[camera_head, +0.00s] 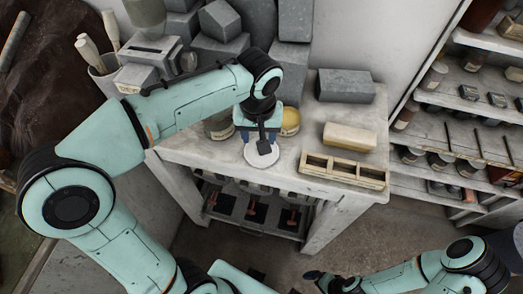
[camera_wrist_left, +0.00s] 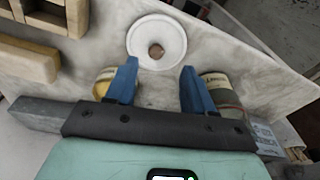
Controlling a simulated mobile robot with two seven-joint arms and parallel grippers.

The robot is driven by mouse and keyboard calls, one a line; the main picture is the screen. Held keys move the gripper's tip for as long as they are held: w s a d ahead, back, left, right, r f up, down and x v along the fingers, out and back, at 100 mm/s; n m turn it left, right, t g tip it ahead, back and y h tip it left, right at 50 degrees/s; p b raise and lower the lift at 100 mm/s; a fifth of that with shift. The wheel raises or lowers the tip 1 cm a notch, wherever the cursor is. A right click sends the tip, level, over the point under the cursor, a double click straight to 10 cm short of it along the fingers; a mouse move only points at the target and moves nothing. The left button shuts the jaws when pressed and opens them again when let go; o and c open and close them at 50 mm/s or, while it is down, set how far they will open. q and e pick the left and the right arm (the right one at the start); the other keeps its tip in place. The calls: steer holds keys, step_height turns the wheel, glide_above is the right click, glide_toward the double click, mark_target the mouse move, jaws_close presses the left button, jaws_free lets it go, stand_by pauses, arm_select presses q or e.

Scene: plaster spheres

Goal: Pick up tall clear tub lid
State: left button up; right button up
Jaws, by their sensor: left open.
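A round white lid (camera_head: 259,161) with a brown knob lies on the pale table near its front edge, partly covered by my left gripper in the head view. In the left wrist view, the whole lid (camera_wrist_left: 166,31) shows just beyond the fingertips. My left gripper (camera_head: 261,143) is above the table, pointing down over the lid. Its blue fingers, also in the left wrist view (camera_wrist_left: 160,70), are spread with nothing between them. My right gripper (camera_head: 328,281) is low at the bottom of the head view, away from the table; its jaws are unclear.
Jars stand on either side of my left gripper: a yellowish one (camera_head: 290,121) and a banded one (camera_head: 219,126). A wooden rack (camera_head: 343,171), a cream block (camera_head: 349,137) and a grey block (camera_head: 345,86) sit to the right. Stone blocks crowd the back. Shelves (camera_head: 452,128) stand at right.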

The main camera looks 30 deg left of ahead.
arm_select(q)
steer(key=f, duration=0.3)
steer(key=w+f, duration=0.1)
steer(key=f, duration=0.1)
steer(key=shift+w+f, duration=0.1)
steer(key=shift+f, duration=0.3)
jaws_close()
